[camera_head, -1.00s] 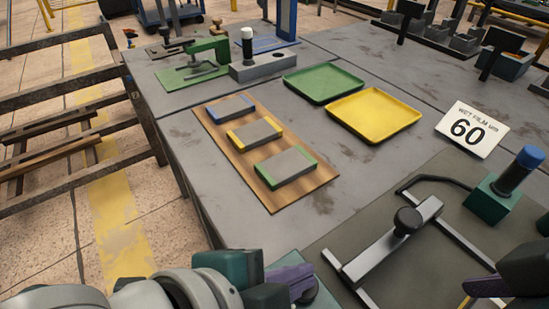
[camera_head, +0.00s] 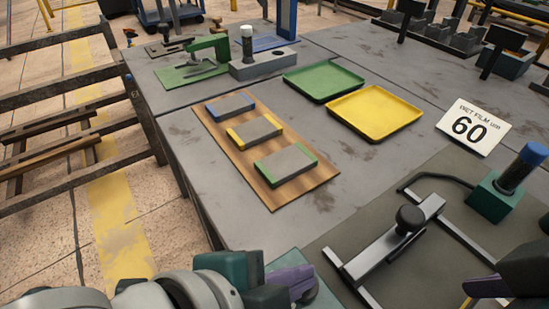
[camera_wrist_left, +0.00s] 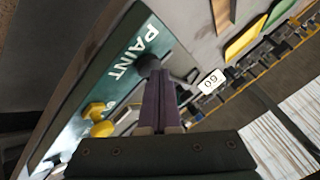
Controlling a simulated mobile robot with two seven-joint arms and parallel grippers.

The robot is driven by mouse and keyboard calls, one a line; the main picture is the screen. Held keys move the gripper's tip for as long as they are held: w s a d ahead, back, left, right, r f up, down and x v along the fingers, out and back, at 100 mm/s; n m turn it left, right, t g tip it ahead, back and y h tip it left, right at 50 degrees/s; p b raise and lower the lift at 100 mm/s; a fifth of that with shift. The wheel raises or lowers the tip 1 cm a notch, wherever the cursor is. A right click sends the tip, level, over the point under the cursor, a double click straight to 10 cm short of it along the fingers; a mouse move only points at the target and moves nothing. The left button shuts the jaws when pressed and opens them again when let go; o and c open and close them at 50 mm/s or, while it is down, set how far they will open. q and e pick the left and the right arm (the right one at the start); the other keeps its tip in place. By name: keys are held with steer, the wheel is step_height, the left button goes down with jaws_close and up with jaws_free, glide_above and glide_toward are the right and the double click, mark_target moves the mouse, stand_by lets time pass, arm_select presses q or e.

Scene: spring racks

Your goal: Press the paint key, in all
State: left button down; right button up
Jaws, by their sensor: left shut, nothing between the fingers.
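The word PAINT stands in white on a teal panel (camera_wrist_left: 125,65) in the left wrist view. A dark round key (camera_wrist_left: 148,64) sits beside this word. My left gripper (camera_wrist_left: 155,80) is shut and empty, its purple fingers pointing at the dark key. The tips overlap the key in this view, and I cannot tell whether they touch it or press it down. My right gripper (camera_head: 488,287) shows only in part at the lower right.
Two yellow knobs (camera_wrist_left: 98,119) are on the teal panel, close to my left gripper. A sliding frame with a black knob (camera_head: 410,218) lies on a dark mat. A wooden board (camera_head: 218,145) with several plates, green (camera_head: 323,82) and yellow (camera_head: 375,112) trays, and a "60" sign (camera_head: 472,128) stand beyond.

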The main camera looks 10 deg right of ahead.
arm_select(q)
steer(key=shift+f, duration=0.2)
steer(key=shift+r, duration=0.1)
steer(key=shift+r+p, duration=0.95)
steer(key=shift+p, duration=0.1)
step_height(320, 180, up, 5)
steer(key=p, duration=0.5)
steer(key=shift+r, duration=0.1)
stand_by(0.5)
